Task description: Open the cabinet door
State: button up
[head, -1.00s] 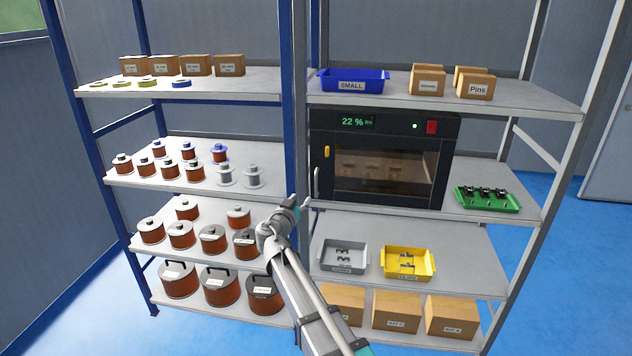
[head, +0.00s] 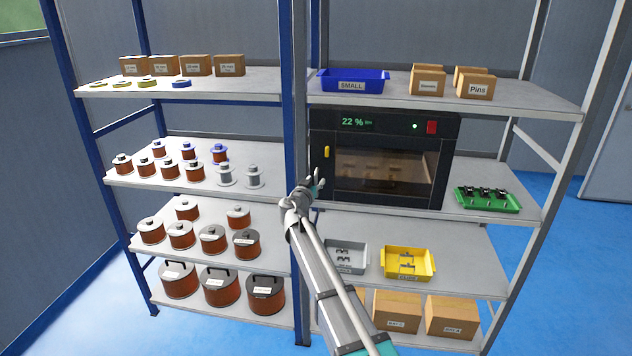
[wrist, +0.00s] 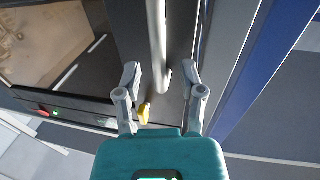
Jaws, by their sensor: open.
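The black cabinet (head: 385,205) stands on the right rack's middle shelf, its door shut, with a dark window (head: 385,172) in it. Its upright grey handle (wrist: 157,45) shows in the wrist view at the door's edge; in the head view my gripper mostly hides it. A yellow latch (head: 326,152) sits above the handle. My gripper (head: 318,177) is open in front of the handle. In the wrist view the handle's end lies between the two fingertips of my gripper (wrist: 163,76), and I see no grip on it.
A blue rack post (head: 295,120) stands just left of the cabinet. A green tray (head: 488,206) is to its right. Grey (head: 346,270) and yellow (head: 408,276) trays sit on the shelf below. Blue floor (head: 560,280) is clear at the right.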

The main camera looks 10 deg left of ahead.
jog(key=shift+w+d, duration=0.1)
jog(key=shift+w, duration=0.45)
grip_shut()
